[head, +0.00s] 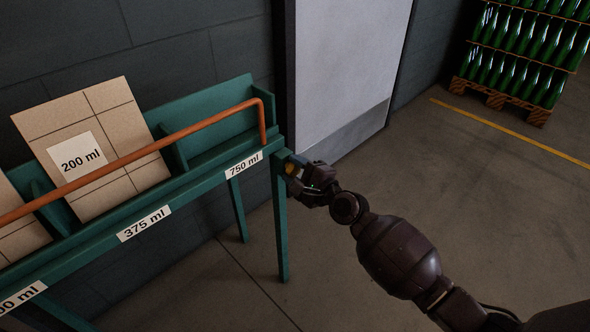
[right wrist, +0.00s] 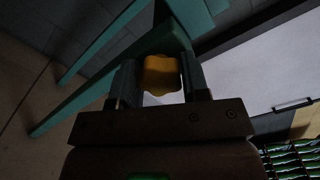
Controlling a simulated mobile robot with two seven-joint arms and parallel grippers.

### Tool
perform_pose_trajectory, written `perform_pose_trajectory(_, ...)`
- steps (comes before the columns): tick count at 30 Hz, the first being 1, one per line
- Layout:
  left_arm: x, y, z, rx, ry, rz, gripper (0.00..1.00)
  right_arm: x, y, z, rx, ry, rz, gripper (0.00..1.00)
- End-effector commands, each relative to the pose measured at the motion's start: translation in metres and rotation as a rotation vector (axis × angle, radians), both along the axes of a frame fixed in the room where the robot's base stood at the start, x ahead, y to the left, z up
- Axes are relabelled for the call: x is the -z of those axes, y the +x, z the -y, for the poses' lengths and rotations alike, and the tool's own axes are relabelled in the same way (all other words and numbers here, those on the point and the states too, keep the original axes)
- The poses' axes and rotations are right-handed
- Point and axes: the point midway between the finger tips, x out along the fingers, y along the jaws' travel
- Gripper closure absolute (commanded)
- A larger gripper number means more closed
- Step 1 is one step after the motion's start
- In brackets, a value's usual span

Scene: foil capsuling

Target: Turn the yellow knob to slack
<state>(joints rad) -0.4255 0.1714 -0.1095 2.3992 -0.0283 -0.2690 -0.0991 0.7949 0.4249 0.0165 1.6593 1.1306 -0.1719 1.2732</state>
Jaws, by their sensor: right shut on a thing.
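The yellow knob (right wrist: 162,74) sits between the two fingers of my right gripper (right wrist: 160,80) in the right wrist view. The fingers are shut on it, one on each side. I cannot tell which way the knob is turned. My left gripper is not in view.
An orange rail (head: 140,153) runs along the rack, in front of a cardboard box (head: 112,120) marked 200 ml. A pale door (head: 345,65) stands behind. A pallet of green bottles (head: 520,50) stands at the far right. The floor (head: 470,190) at right is clear.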

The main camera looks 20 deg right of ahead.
Motion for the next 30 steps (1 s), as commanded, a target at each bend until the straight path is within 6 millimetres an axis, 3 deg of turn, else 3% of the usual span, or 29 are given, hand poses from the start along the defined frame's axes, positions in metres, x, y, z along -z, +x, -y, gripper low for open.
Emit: perform_pose_trajectory(30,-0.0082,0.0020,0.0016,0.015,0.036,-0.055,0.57,-0.0034,0.0006,0.0004,0.001,-0.908,0.332,0.81)
